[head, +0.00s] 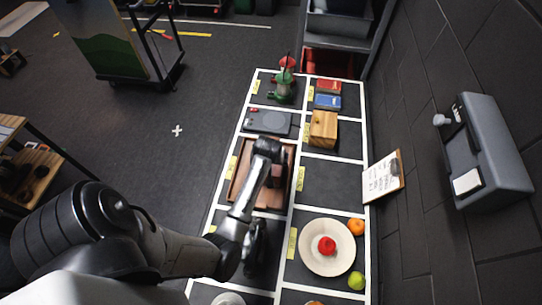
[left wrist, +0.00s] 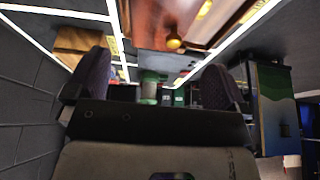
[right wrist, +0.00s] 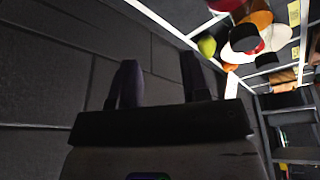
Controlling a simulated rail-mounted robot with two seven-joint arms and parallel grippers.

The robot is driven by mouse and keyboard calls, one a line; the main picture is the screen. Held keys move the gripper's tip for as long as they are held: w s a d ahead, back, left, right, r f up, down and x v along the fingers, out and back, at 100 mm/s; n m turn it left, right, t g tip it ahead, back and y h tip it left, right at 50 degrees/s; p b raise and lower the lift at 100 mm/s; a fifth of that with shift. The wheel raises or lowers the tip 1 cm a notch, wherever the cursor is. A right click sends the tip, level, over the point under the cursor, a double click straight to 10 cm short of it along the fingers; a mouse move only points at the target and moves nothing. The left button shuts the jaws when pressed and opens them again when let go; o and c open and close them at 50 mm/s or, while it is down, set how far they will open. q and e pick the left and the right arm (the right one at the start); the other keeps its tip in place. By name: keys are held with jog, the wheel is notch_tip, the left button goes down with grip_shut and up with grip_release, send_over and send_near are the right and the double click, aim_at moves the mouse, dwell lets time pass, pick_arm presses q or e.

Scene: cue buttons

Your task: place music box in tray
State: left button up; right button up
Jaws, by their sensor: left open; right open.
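A brown wooden tray (head: 236,187) lies in the left column of the table, partly hidden by my left arm. A small reddish-brown block (head: 278,171), apparently the music box, shows inside the tray beside my left gripper (head: 270,150). In the left wrist view a glossy brown wooden surface with a brass knob (left wrist: 174,43) is close, beyond the fingers; I cannot tell where box and tray meet. My left gripper is open, with nothing between its fingers (left wrist: 155,82). My right gripper (right wrist: 155,80) is open and empty near the dark wall, outside the head view.
A light wooden box (head: 323,128) stands behind to the right. A grey flat device (head: 267,121), a green grinder-like object (head: 282,88) and red and blue boxes (head: 328,94) are farther back. A plate (head: 312,259) with red fruit is at front right. The cell right of the tray is clear.

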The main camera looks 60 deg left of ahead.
pick_arm(q)
jog(key=s+d+r+m+h, duration=0.1)
jog(key=s+d+r+m, duration=0.2)
jog(key=s+d, duration=0.8)
jog(key=s+d+r+m+h, duration=0.2)
jog(key=s+d+r+m, duration=0.1)
jog(key=s+d+m, duration=0.5)
jog(key=s+d, duration=0.3)
jog(key=shift+d+r+h, duration=0.15)
jog(key=shift+d+h, duration=0.1)
jog(key=shift+h, duration=0.05)
